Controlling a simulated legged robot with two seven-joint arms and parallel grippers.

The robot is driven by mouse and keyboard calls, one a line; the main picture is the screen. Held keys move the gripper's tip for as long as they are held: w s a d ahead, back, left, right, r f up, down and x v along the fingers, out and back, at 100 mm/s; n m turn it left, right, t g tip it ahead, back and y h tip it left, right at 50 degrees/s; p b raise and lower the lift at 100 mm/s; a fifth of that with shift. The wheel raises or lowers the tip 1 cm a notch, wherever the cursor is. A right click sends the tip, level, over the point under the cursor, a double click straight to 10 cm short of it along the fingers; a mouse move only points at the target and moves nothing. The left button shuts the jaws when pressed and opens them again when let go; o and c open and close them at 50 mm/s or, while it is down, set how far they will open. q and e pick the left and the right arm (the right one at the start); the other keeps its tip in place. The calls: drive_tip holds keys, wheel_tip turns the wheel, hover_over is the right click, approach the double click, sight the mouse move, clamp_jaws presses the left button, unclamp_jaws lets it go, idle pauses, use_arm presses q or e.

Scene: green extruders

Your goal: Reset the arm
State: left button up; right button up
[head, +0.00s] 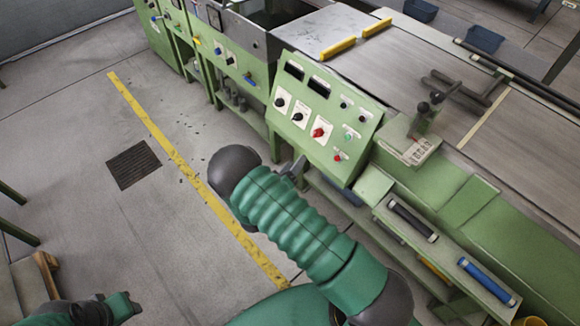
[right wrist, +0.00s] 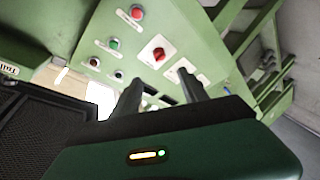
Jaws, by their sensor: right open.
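My right arm, green and ribbed with dark joints, reaches up from the bottom of the head view. My right gripper (head: 292,170) shows only in part there, at the lower front of the machine's control panel (head: 310,107); the arm hides much of it. In the right wrist view its two dark fingers (right wrist: 160,92) are apart with nothing between them. They point toward the green panel, which carries a red rotary switch (right wrist: 158,52). I cannot tell the exact gap to the panel. A green and dark part of my left arm shows at the lower left; its gripper cannot be made out.
The green machine (head: 455,195) fills the right side, with a black-handled lever (head: 428,105) and a shelf holding a blue cylinder (head: 487,281). A yellow floor line (head: 165,145) and a dark floor grate (head: 133,165) lie left. The floor there is largely clear.

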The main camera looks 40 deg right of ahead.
drive_tip(key=w+a+r+t+y+p, duration=0.1)
drive_tip(key=w+a+r+y+p, duration=0.35)
drive_tip(key=a+r+y, duration=0.6)
drive_tip(key=s+a+r+n+g+y+p, duration=0.1)
drive_tip(key=s+a+r+g+y, duration=0.1)
drive_tip(key=s, duration=0.7)
drive_tip(key=s+a+r+n+g+y+p, duration=0.1)
drive_tip(key=s+a+r, duration=0.4)
drive_tip(key=s, duration=0.5)
drive_tip(key=shift+s+n+g+y, duration=0.15)
drive_tip(key=shift+n+g+y, duration=0.3)
drive_tip(key=shift+g, duration=0.55)
